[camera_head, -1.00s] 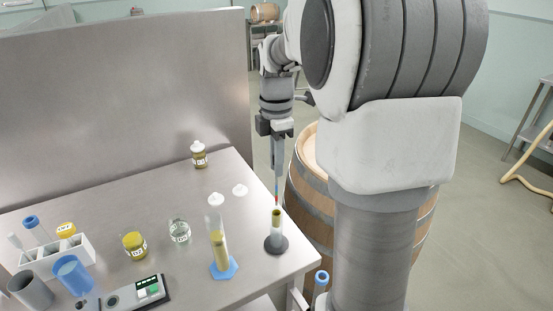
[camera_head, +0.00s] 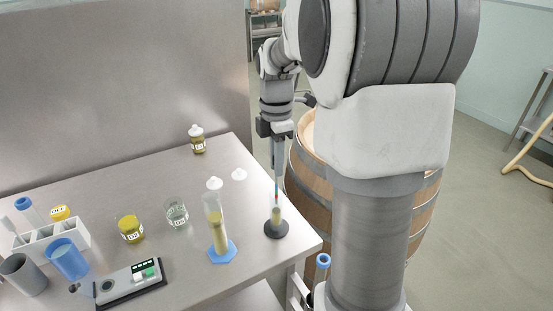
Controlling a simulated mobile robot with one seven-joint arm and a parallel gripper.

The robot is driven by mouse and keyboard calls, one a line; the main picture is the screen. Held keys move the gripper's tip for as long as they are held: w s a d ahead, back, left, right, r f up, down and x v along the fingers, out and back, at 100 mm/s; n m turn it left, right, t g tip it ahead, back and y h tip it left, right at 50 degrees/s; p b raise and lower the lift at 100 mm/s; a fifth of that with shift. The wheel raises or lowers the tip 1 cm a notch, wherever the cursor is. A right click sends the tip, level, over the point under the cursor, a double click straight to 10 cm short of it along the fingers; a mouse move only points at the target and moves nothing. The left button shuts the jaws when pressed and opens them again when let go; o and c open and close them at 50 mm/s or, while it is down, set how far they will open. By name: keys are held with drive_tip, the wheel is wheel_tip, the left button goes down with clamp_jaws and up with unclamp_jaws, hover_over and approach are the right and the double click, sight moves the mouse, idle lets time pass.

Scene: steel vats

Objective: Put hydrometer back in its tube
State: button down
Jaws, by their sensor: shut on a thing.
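My gripper (camera_head: 278,155) points straight down over the right end of the steel table and is shut on the thin hydrometer (camera_head: 277,190). The hydrometer hangs upright below the fingers. Its lower end meets the mouth of a short upright tube (camera_head: 276,216) on a dark round base; whether the tip is inside or just in front of the mouth is hard to tell. A taller clear cylinder (camera_head: 217,232) with yellow liquid and a blue hexagonal foot stands just left of that tube.
On the steel table (camera_head: 188,274) stand a yellow jar (camera_head: 131,229), a clear beaker (camera_head: 177,214), a white-capped bottle (camera_head: 197,140), a white rack (camera_head: 52,240), a blue cup (camera_head: 68,260) and a meter (camera_head: 131,284). A wooden barrel (camera_head: 312,200) stands beyond the right edge.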

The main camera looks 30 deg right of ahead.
drive_tip(key=shift+f, duration=0.25)
drive_tip(key=c, duration=0.8)
unclamp_jaws()
drive_tip(key=shift+o, duration=0.2)
wheel_tip(320, 180, up, 18)
drive_tip(key=p, duration=0.2)
drive_tip(key=shift+f, duration=0.25)
